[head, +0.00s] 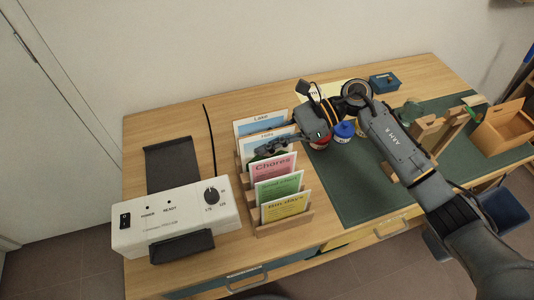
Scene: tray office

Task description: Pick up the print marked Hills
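The print marked Hills (246,143) stands in a wooden rack (282,227), second from the back, behind the pink Chores card (272,166) and in front of the print marked Lake (262,122). My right gripper (262,150) reaches in from the right, low over the Hills print, and covers part of its right side and lower area. Its fingertips are dark and small against the cards. I cannot tell whether they are apart, shut, or touching the print. My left gripper is not in view.
Green School lunch-like card (278,187) and yellow Bin days card (285,206) stand at the rack's front. A white machine (178,220) with a dial sits left. A blue-capped jar (344,131), green mat (355,199) and wooden box (504,127) lie right.

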